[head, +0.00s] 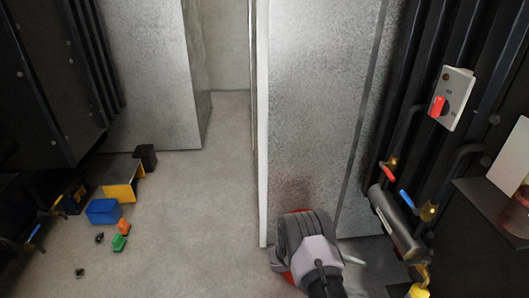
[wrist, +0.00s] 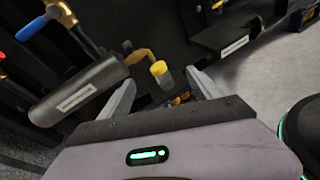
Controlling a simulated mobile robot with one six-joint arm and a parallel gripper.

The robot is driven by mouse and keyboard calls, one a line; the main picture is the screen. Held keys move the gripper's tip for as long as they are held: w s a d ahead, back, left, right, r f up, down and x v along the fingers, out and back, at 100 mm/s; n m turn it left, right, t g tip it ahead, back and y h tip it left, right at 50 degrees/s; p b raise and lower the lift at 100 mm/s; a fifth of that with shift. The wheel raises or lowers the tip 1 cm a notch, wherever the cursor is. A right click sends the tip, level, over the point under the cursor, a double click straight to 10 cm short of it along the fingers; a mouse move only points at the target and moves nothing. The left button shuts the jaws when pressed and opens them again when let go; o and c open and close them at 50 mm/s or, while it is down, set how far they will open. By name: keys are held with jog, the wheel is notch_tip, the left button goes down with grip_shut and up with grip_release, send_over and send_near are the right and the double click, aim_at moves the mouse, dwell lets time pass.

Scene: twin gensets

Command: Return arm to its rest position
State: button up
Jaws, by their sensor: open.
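My arm (head: 308,243) shows at the bottom of the head view, low in front of a grey metal panel. It is bent, with grey, black and red parts. In the wrist view my gripper (wrist: 160,80) has its two grey fingers spread apart. I see nothing held between them. Beyond the fingers is a yellow-capped fitting (wrist: 159,69) on a bent brass pipe; I cannot tell how far it is from the fingertips. The fingertips cannot be made out clearly in the head view.
A dark cylinder (head: 397,224) with red-handled (head: 388,174) and blue-handled (head: 407,198) valves is right of my arm. A switch box (head: 451,98) with a red knob is above. A blue bin (head: 104,211) and small loose parts lie on the left floor. The middle floor is clear.

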jog(key=s+a+r+m+y, duration=0.2)
jog(key=r+m+y, duration=0.1)
jog(key=r, duration=0.4)
jog(key=s+a+r+m+y, duration=0.2)
jog(key=s+r+m+y, duration=0.1)
jog(key=r, duration=0.5)
jog(key=s+a+r+m+y, duration=0.2)
jog(key=r+m+y, duration=0.1)
jog(key=r, duration=0.4)
jog(key=s+a+r+m+t+y, duration=0.8)
jog(key=s+a+r, duration=0.4)
jog(key=s+r, duration=0.1)
jog(key=shift+s+a+m, duration=0.4)
jog(key=shift+s, duration=0.15)
